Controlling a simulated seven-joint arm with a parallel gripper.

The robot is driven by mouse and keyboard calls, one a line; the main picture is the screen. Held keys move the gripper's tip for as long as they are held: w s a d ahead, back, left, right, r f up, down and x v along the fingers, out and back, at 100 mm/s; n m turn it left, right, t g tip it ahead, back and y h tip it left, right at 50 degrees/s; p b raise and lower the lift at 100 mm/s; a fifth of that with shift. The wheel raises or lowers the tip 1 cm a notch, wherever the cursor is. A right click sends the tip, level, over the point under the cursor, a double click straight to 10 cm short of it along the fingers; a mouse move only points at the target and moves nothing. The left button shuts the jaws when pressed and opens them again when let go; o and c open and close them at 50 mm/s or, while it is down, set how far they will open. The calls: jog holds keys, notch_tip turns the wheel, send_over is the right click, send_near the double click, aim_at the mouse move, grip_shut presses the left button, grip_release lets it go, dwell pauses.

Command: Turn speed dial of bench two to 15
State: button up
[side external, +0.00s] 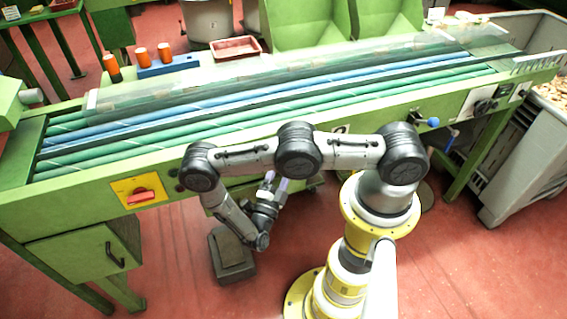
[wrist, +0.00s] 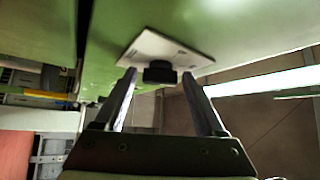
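In the wrist view a black dial knob (wrist: 160,73) sits on a tilted white plate (wrist: 190,58) fixed to a green surface. My gripper (wrist: 159,76) is open, with one finger to each side of the knob in the picture and nothing held. I cannot tell whether the fingers touch it, and no numbers or pointer can be read. In the side external view my gripper (side external: 275,183) is in front of the green bench (side external: 85,215), below its front edge. My arm hides part of the bench front there, and I cannot make out this dial in that view.
The bench front also carries a red switch (side external: 140,195) on a yellow plate, a blue knob (side external: 432,122) and a dark control on a white panel (side external: 484,105). A grey block (side external: 231,255) stands on the red floor below my gripper. A grey bin (side external: 520,150) stands at right.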

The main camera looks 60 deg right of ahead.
grip_shut()
jog(key=m+y, duration=0.2)
jog(key=m, duration=0.1)
jog(key=m+y, duration=0.2)
jog(key=y, duration=0.1)
jog(key=r+m+y, duration=0.1)
jog(key=m+y, duration=0.2)
jog(key=shift+m+g, duration=0.3)
dwell(0.5)
dwell(0.3)
jog(key=shift+o, duration=1.3)
grip_release()
